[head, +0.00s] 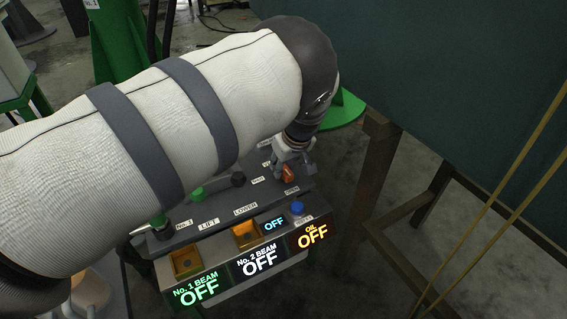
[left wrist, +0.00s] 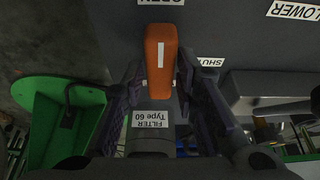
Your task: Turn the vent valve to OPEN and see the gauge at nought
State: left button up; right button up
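The vent valve's orange handle (head: 289,173) is at the far right end of the grey control panel in the head view. In the left wrist view the handle (left wrist: 160,85) carries a white mark and lies lengthwise in line with the OPEN label (left wrist: 162,2), partly cut off at the top edge. The SHUT label (left wrist: 210,62) is to its right. I cannot make out a gauge in either view. My right gripper is not in view.
The panel front has lit displays: No. 1 BEAM OFF (head: 198,289), No. 2 BEAM OFF (head: 258,262) and OIL OFF (head: 312,234). A blue button (head: 297,208) and orange switches (head: 186,261) are above them. A brown frame (head: 376,165) stands to the right. My arm covers much of the panel.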

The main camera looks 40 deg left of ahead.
pick_arm(q)
jog(key=shift+o, duration=0.6)
jog(key=shift+r, duration=0.1)
jog(key=v, duration=1.2)
